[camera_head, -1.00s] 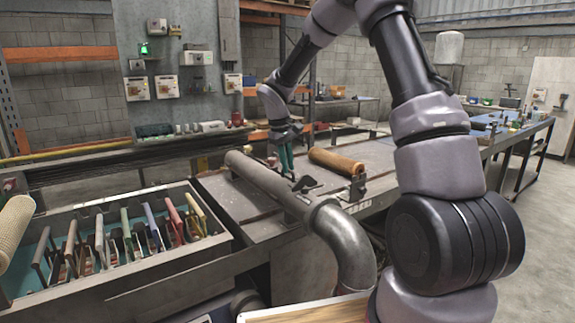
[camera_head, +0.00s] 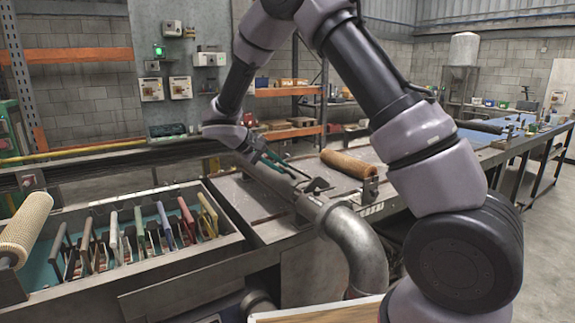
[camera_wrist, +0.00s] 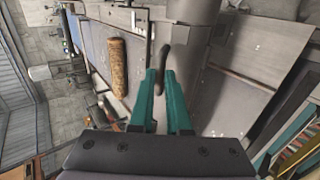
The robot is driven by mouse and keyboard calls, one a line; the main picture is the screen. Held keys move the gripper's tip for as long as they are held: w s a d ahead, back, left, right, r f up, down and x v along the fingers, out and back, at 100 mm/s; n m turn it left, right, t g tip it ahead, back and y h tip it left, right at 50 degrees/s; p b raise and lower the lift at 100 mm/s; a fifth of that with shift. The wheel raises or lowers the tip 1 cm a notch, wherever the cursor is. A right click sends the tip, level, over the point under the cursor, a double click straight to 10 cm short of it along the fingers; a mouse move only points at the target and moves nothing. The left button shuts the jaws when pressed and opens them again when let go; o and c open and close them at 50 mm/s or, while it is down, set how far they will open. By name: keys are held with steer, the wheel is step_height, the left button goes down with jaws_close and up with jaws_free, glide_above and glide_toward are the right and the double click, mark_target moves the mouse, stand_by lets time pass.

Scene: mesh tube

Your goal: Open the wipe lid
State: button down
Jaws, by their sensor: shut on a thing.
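My gripper (camera_head: 292,170) reaches down from the upper left to the grey workbench, its teal fingers slanting toward the lower right. In the wrist view the fingers (camera_wrist: 161,74) are close together around a dark curved handle (camera_wrist: 164,52). The handle's lower part is between the fingers and its upper end sticks out beyond them. A grey pipe (camera_head: 350,240) with a bend lies along the bench edge beside the gripper; it also shows in the wrist view (camera_wrist: 193,12). I cannot make out for certain which part is the wipe lid.
A brown roll (camera_head: 348,163) lies on the bench, right of the gripper. A metal bin (camera_head: 205,262) with several coloured-handled tools stands at the left, beside a pale mesh tube (camera_head: 25,228). Shelving and wall boxes are behind. Floor shows at the right.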

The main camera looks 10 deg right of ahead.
steer(key=s+a+f+t+h, duration=0.3)
steer(key=a+f+h, duration=0.5)
steer(key=f, duration=0.1)
steer(key=shift+s+a+f+h, duration=0.15)
steer(key=shift+s+a+h, duration=0.2)
steer(key=shift+s+h, duration=0.05)
steer(key=shift+s+f, duration=0.1)
steer(key=shift+f, duration=0.15)
stand_by(0.4)
steer(key=c, duration=0.9)
jaws_free()
steer(key=shift+d+f, duration=0.1)
steer(key=shift+r, duration=0.2)
